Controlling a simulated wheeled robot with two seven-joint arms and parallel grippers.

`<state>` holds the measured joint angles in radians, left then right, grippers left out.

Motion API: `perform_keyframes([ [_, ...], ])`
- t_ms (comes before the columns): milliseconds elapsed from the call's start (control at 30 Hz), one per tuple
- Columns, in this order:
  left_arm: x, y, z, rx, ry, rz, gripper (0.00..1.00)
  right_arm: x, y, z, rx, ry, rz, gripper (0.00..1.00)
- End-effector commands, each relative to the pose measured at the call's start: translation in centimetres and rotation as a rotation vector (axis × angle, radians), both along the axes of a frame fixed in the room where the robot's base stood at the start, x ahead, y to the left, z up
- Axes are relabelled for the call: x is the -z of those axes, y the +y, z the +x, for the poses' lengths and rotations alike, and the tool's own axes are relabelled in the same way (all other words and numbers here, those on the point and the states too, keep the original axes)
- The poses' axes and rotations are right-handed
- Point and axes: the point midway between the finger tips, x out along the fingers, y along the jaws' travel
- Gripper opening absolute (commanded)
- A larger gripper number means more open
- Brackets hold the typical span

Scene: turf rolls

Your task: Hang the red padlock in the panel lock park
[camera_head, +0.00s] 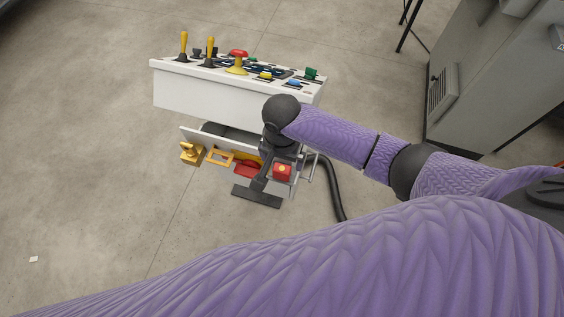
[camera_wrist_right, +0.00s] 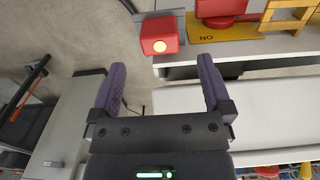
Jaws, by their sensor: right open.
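A red block (camera_head: 283,172) with a small yellow round mark, which looks like the red padlock, is at the right end of the console's lower front. It also shows in the right wrist view (camera_wrist_right: 159,36), just beyond the fingertips and apart from them. Its shackle cannot be made out. My right gripper (camera_wrist_right: 160,66) is open and empty in the wrist view. In the head view it is at the console's front, partly hidden by my wrist. I cannot tell which part is the panel lock park; a yellow bracket (camera_head: 219,157) sits on the lower front. My left gripper is out of view.
The white console (camera_head: 200,92) carries yellow levers (camera_head: 210,51) and a red mushroom button (camera_head: 238,55). A red switch handle (camera_wrist_right: 221,8) on a yellow plate and a brass-coloured block (camera_head: 191,153) are on its front. A grey cabinet (camera_head: 480,85) stands right.

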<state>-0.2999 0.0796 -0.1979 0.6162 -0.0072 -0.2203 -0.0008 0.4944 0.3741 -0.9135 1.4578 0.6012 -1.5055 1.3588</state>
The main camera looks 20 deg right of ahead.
Motion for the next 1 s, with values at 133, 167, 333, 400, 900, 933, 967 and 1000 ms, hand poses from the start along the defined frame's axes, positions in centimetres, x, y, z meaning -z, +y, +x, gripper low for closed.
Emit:
perform_keyframes([
  [133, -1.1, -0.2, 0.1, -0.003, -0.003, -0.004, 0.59, -2.7, 0.0, 0.0, -0.001, -0.001, 0.001, 1.00],
  [167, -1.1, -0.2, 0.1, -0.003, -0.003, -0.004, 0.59, -2.9, 0.0, 0.0, -0.001, 0.000, 0.000, 1.00],
  [333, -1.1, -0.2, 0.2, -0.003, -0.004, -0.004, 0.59, -3.1, 0.0, 0.0, -0.001, 0.001, 0.000, 1.00],
  [400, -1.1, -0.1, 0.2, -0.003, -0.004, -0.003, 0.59, -3.0, 0.0, 0.0, -0.001, 0.001, 0.000, 1.00],
  [900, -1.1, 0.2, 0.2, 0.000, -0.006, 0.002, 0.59, -3.2, 3.2, -3.8, -0.267, -0.066, 0.139, 1.00],
  [933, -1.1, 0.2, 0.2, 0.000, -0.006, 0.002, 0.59, -3.4, 3.6, -4.6, -0.319, -0.092, 0.160, 1.00],
  [967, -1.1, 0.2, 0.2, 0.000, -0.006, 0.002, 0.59, -3.7, 3.7, -5.2, -0.363, -0.118, 0.175, 1.00],
  [1000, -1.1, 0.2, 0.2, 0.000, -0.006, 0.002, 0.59, -4.0, 3.7, -5.9, -0.414, -0.151, 0.185, 1.00],
])
